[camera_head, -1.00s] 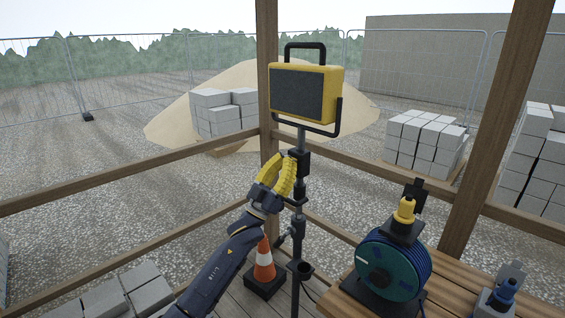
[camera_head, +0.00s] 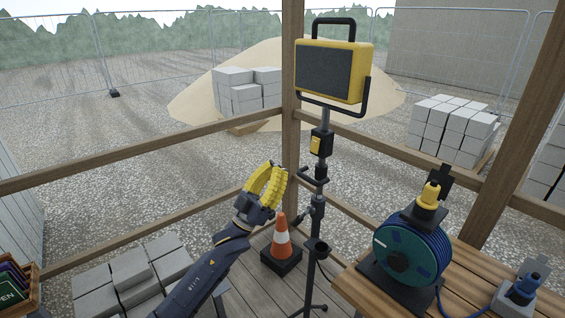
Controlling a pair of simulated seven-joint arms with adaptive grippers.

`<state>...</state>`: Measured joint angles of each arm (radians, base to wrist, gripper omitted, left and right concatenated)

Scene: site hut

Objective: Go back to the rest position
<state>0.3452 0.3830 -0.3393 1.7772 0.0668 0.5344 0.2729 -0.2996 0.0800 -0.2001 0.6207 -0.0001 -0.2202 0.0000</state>
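My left gripper (camera_head: 274,172) has yellow fingers with a gap between them. It looks open and empty, in the air left of the lamp stand (camera_head: 326,125) and apart from it. Its dark arm comes up from the bottom, left of the traffic cone. The work lamp (camera_head: 330,72) is a yellow and black box in a black bracket on top of the stand. A black box with a yellow switch (camera_head: 315,145) sits on the pole below the lamp. My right gripper is not in view.
An orange and white cone (camera_head: 282,243) stands on the plank floor beside the stand. A blue cable reel (camera_head: 405,258) and a blue plug sit on the wooden bench (camera_head: 350,287) at right. Wooden rails and posts surround the corner. Pale blocks (camera_head: 130,277) lie at lower left.

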